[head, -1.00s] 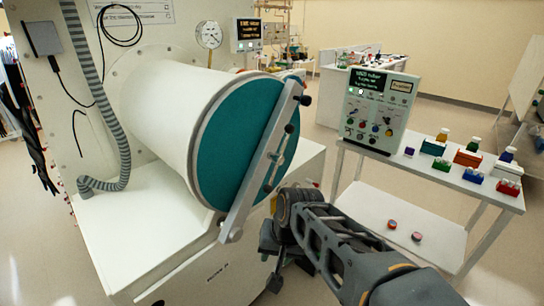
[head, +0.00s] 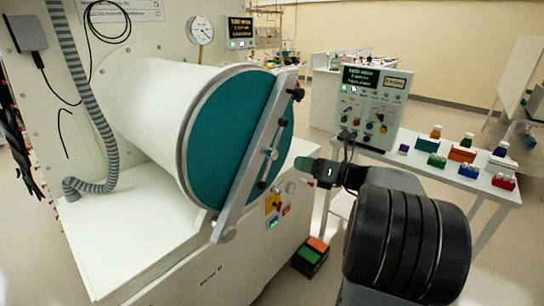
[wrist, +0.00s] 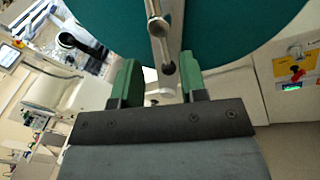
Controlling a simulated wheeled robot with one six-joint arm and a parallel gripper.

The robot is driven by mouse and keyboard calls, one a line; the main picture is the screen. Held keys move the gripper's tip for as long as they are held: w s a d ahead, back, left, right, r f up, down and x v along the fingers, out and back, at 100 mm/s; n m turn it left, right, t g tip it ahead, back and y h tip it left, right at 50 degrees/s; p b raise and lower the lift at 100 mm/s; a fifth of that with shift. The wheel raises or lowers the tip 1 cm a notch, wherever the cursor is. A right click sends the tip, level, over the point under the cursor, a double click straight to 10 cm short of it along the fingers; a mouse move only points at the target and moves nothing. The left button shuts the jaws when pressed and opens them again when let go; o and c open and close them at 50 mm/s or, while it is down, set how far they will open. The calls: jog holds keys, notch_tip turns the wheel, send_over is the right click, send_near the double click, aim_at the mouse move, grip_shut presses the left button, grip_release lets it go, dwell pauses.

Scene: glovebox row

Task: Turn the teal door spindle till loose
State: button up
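The round teal door (head: 232,130) closes the end of the white cylinder, with a grey bar (head: 240,185) clamped slantwise across it. The spindle (head: 270,153) sits at the middle of the bar, with a thin cross-handle that has dark ball ends. My gripper (head: 308,166), with green fingers, is just right of the spindle, apparently short of it. In the wrist view my gripper (wrist: 160,72) is open. Nothing is gripped.
A control box (head: 368,108) and several coloured vial racks stand on a white table (head: 420,160) at right. Below the door are a panel with a red knob (head: 273,203) and a floor pedal box (head: 310,256) with green and orange tops. A ribbed hose (head: 95,120) hangs at left.

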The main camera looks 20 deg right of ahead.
aim_at(272, 155)
jog(key=x, duration=1)
jog(key=shift+c, duration=0.4)
grip_shut()
